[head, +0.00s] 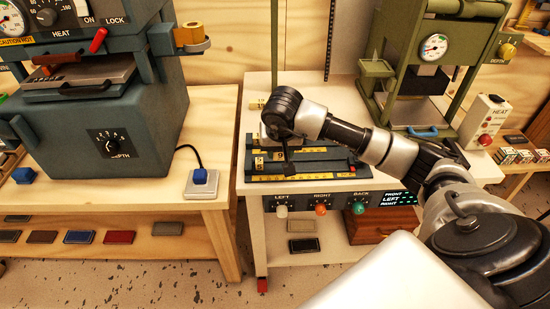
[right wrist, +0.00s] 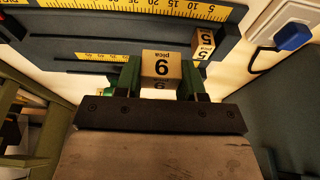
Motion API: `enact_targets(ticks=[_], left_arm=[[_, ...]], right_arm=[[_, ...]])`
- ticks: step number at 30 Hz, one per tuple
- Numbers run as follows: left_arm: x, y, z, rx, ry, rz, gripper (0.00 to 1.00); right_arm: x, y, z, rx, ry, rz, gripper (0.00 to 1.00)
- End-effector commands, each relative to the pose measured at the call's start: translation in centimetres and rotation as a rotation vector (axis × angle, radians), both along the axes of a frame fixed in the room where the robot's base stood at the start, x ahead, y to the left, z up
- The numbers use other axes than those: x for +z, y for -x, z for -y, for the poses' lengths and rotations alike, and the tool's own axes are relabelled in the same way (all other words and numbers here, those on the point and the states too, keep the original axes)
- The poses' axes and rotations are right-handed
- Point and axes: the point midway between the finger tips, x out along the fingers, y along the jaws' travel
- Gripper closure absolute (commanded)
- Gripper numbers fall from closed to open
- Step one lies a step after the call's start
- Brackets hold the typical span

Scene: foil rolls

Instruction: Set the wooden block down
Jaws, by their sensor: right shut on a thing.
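The wooden block (right wrist: 161,67), printed with "pica" and a digit that looks like 6 or 9, sits between the green fingers of my right gripper (right wrist: 160,82). The gripper is shut on it. In the head view my right gripper (head: 286,158) is low over the dark ruled fixture (head: 322,155) on the white bench, and mostly hides the block. I cannot tell whether the block touches the fixture. A second wooden block (right wrist: 204,44), marked 5, stands beside the held one, slightly apart; it also shows in the head view (head: 258,163). My left gripper is out of view.
A yellow scale (head: 305,177) runs along the fixture's front. An olive press (head: 432,60) stands behind on the right, with a white heat box (head: 485,120) beside it.

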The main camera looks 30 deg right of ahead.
Motion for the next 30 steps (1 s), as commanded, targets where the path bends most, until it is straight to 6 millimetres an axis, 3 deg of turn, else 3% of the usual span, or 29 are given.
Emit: enact_targets(ticks=[5, 15, 27, 28, 30], left_arm=[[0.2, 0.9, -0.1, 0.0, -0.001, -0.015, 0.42], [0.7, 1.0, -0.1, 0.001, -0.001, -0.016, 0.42], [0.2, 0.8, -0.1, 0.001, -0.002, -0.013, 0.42], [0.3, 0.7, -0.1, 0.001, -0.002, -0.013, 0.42], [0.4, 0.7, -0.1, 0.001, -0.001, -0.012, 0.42]], right_arm=[[-1.0, -1.7, -0.3, 0.0, -0.001, 0.001, 0.83], [-4.9, -1.7, -0.3, 0.001, 0.0, -0.001, 0.83], [-5.6, -1.7, -0.3, 0.001, 0.001, 0.002, 0.83], [-5.4, -1.7, -0.3, 0.001, 0.001, 0.002, 0.56], [-5.4, -1.7, -0.3, 0.001, 0.001, 0.001, 0.5]])
